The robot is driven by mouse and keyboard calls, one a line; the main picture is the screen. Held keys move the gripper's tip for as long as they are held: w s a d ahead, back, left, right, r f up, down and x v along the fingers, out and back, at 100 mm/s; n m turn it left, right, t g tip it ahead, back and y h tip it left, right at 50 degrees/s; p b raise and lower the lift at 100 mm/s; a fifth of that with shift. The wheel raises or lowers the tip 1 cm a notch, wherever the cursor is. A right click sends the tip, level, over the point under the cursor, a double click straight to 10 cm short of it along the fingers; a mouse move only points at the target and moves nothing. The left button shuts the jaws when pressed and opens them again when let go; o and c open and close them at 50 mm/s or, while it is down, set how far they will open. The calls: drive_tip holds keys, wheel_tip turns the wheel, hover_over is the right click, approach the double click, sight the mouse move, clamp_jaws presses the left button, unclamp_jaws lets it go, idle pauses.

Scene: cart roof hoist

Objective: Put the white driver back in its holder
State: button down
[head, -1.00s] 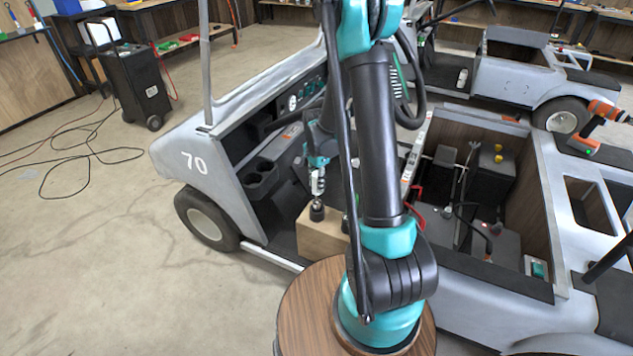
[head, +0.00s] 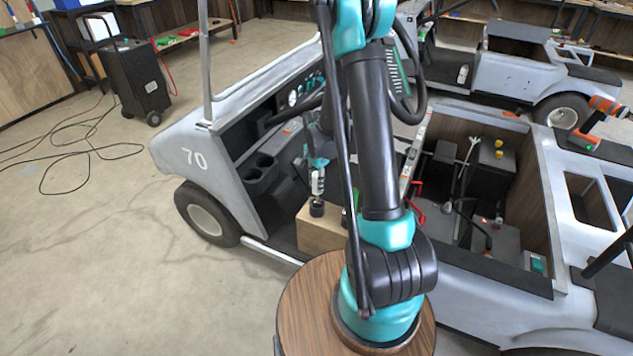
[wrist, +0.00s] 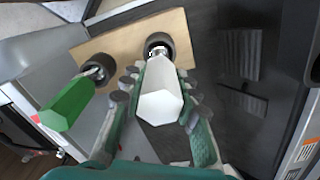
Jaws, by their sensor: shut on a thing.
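The white driver (wrist: 160,92) is between the fingers of my gripper (wrist: 160,82), shut on its handle. Its metal shaft points away from the wrist camera, at the mouth of a dark round holder (wrist: 153,38). The shaft overlaps that opening; I cannot tell how deep it goes. In the head view the white driver (head: 317,184) hangs roughly upright below my gripper (head: 317,164), just above the dark holder (head: 316,208) on a wooden block (head: 316,236). A green driver (wrist: 70,103) stands in a second dark holder (wrist: 101,67) to the left.
The block sits on the floor of a grey cart (head: 215,150) numbered 70. Dashboard cup recesses (head: 257,168) are to the left. The open battery bay (head: 490,190) is at right, with an orange drill (head: 598,122) near it. My arm hides part of the cart.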

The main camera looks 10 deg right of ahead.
drive_tip(key=shift+f, duration=1.05)
drive_tip(key=c, duration=1.1)
unclamp_jaws()
drive_tip(key=shift+o, duration=0.2)
wheel_tip(320, 180, up, 12)
drive_tip(key=s+d+r+n+t, duration=0.2)
drive_tip(key=s+n, duration=0.4)
drive_tip(key=s, duration=0.5)
drive_tip(key=s+d+r+n+t, duration=0.2)
drive_tip(key=s+n, duration=0.5)
drive_tip(key=s, duration=0.4)
drive_tip(key=shift+d, duration=0.15)
